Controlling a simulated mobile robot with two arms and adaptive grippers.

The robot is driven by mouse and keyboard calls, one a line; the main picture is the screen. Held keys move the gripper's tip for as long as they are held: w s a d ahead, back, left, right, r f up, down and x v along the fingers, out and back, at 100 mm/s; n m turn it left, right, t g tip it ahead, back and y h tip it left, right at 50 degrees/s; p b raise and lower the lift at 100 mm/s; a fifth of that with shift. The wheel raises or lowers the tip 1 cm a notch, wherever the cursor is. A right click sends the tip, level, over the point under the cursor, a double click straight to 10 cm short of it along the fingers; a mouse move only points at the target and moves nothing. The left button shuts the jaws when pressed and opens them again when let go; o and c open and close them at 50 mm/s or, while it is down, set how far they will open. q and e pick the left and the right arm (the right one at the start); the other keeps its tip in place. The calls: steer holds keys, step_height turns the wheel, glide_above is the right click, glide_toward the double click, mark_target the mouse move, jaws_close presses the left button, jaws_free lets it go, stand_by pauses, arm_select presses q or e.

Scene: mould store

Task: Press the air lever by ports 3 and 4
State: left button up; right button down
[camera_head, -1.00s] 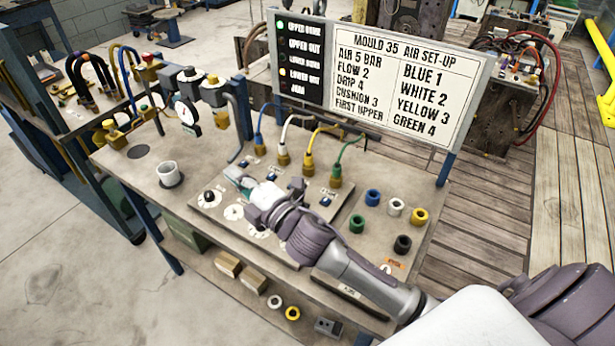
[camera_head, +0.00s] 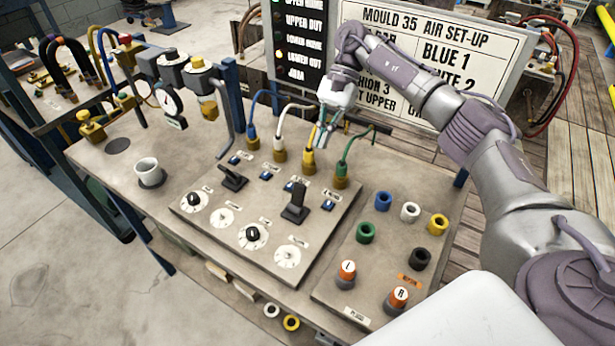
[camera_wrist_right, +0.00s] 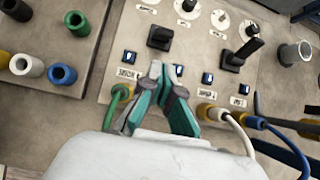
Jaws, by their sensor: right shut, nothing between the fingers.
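The black air lever by ports 3 and 4 (camera_head: 295,203) stands on the grey panel in front of the yellow hose (camera_head: 307,140) and green hose (camera_head: 345,155). It also shows in the right wrist view (camera_wrist_right: 160,37). A second black lever (camera_head: 232,178) stands to its left, by the blue and white hoses; it also shows in the right wrist view (camera_wrist_right: 240,54). My right gripper (camera_head: 322,140) is shut and empty, pointing down over the yellow and green hose ports, behind the lever and apart from it. In the right wrist view its fingertips (camera_wrist_right: 166,70) partly hide the ports. My left gripper is not in view.
Blue hose (camera_head: 250,118) and white hose (camera_head: 281,132) rise beside the gripper. The set-up board (camera_head: 440,50) stands close behind my arm. Round dials (camera_head: 252,236) lie in front of the levers. Loose coloured collars (camera_head: 366,232) stand on the right plate. A white cup (camera_head: 149,172) stands left.

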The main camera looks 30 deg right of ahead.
mark_target(297, 199)
steer(key=shift+a, duration=0.1)
steer(key=shift+s, duration=0.1)
steer(key=p+x, duration=0.3)
steer(key=x, duration=0.5)
steer(key=shift+s+a+f+p, duration=0.1)
steer(key=shift+a+f+p, duration=0.1)
steer(key=shift+p, duration=0.15)
steer(key=shift+s+a+f, duration=0.15)
steer(key=shift+a+f, duration=0.2)
steer(key=shift+f, duration=0.2)
